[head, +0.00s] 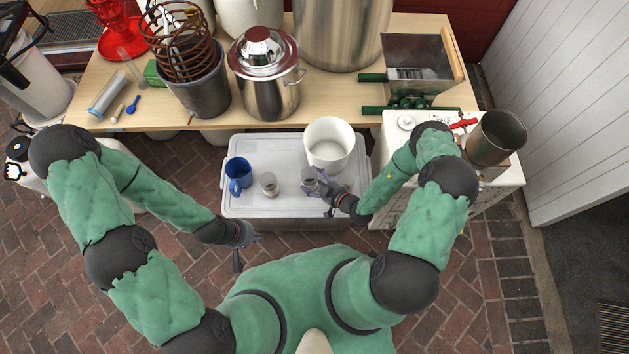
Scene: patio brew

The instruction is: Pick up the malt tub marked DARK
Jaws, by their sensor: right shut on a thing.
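Two small grey tubs stand in the middle of the grey lidded box (290,212). One tub (268,183) stands free. My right gripper (316,187) is shut on the other tub (310,176), coming from the lower right. Any marking on the tubs is too small to read, so I cannot tell which says DARK. I cannot tell whether the held tub still touches the lid. My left gripper (249,251) is empty in front of the box's front edge, its two fingers apart.
A blue mug (238,174) and a white bucket (329,143) stand on the same box. The wooden bench (335,105) behind holds a lidded steel pot (268,80), a copper coil and a grain mill (420,66). A white cabinet with a metal pot (497,138) stands right.

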